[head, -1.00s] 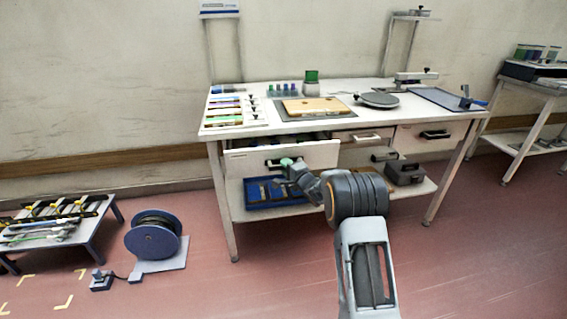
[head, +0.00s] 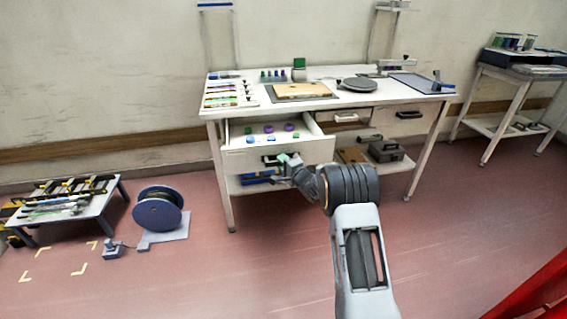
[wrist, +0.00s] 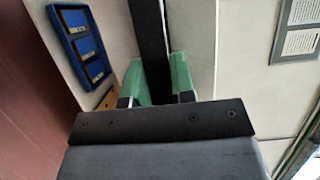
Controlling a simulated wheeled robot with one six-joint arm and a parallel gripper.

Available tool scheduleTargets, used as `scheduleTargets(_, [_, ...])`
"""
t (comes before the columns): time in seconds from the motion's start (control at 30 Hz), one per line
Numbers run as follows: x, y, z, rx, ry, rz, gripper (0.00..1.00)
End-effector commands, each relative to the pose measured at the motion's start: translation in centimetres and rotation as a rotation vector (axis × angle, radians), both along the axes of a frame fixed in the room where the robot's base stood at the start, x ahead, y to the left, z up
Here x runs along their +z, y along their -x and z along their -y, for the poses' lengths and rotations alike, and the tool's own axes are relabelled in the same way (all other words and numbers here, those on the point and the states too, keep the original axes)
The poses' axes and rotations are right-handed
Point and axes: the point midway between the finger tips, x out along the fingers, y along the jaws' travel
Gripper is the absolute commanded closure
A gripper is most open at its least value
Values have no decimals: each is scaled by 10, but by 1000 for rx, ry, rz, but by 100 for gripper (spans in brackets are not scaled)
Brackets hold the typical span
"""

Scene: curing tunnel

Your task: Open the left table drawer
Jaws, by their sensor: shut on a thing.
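The left table drawer (head: 240,158) is pulled out from the white table (head: 213,128). Its inside shows several small blue, purple and green items. My gripper (head: 283,159) is at the front of this drawer. In the wrist view, the green fingertips of my gripper (wrist: 160,82) are shut on the dark bar handle (wrist: 149,45), one on each side of it. In the head view the handle is largely hidden behind my gripper.
A grey box (head: 386,151) stands on the lower shelf. A blue cable reel (head: 158,212) and a low bench (head: 97,212) stand at left. Red material (head: 540,292) shows at lower right. Floor before the table is clear.

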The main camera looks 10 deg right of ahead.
Motion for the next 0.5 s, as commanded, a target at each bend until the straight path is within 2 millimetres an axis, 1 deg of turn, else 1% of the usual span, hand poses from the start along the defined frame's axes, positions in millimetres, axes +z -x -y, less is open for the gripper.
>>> scheduleTargets(0.03, [0,0,3,-7,2,-1,100])
scheduleTargets(0.33, [0,0,2,-6,1,-2,100])
scheduleTargets(0.37, [0,0,2,-5,1,-2,74])
scheduleTargets(0.5, [0,0,0,-3,0,-1,60])
